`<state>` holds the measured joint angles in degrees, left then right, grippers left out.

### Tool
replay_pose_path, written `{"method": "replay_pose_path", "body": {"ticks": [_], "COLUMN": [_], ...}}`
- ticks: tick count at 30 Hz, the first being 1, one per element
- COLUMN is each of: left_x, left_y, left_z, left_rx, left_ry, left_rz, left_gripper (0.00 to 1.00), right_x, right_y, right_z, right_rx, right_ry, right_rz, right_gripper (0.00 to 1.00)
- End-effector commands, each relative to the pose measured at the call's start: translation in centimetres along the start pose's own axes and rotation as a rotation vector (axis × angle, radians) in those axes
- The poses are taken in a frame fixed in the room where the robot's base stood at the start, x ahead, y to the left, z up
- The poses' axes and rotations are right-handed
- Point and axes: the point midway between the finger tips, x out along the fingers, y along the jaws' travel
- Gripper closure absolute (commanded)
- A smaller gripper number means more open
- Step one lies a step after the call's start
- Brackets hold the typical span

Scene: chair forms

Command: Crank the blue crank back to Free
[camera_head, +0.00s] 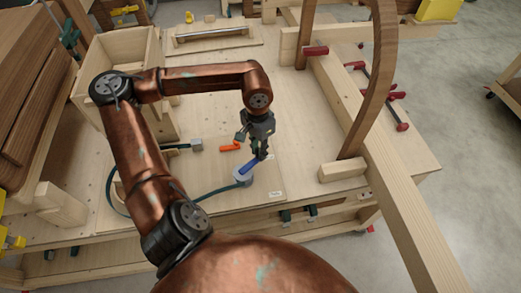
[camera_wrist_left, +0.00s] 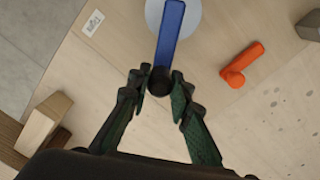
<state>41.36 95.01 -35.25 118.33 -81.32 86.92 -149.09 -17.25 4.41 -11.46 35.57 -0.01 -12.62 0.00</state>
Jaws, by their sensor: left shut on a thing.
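The blue crank (camera_head: 249,167) is mounted on a round grey disc (camera_head: 241,178) on a pale board on the workbench. In the left wrist view the blue arm (camera_wrist_left: 170,35) runs from the disc (camera_wrist_left: 188,14) to a dark round knob (camera_wrist_left: 159,82) at its near end. My left gripper (camera_head: 262,153) reaches down over the crank's far-right end. In the wrist view its fingers (camera_wrist_left: 160,79) lie on both sides of the knob and are shut on it. My right gripper is out of view.
An orange handle (camera_head: 230,146) lies just behind the crank, with a small grey block (camera_head: 197,145) to its left. A dark green hose (camera_head: 215,190) curves beside the disc. A wooden chair frame (camera_head: 375,90) and long beam stand at right. The bench front right is fairly clear.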

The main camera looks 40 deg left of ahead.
Motion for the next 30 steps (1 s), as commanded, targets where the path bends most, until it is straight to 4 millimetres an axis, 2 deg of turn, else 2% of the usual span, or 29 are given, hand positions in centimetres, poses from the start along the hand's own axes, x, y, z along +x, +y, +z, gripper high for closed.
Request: {"method": "replay_pose_path", "body": {"ticks": [5, 6, 13, 23, 26, 30], "left_x": [0.0, 0.0, 0.0, -0.4, -1.6, -4.3], "left_y": [0.2, 0.2, 0.1, 0.0, 0.0, 0.0], "left_z": [0.1, 0.0, 0.0, -0.1, -0.1, -0.2], "left_rx": [0.0, 0.0, 0.0, -0.001, -0.002, -0.001], "left_ry": [-0.002, -0.002, -0.001, 0.001, 0.004, 0.005], "left_rz": [0.006, 0.006, 0.003, 0.001, 0.001, 0.001], "left_gripper": [1.0, 0.78, 0.63, 0.63, 0.63, 0.63], "right_x": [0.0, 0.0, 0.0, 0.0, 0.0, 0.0], "right_y": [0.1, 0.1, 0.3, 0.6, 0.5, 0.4], "right_z": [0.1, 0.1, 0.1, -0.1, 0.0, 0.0], "right_rx": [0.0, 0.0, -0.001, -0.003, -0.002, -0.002], "right_ry": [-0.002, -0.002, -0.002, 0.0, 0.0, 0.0], "right_rz": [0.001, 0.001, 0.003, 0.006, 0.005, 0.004], "right_gripper": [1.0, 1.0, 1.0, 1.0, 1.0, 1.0]}}
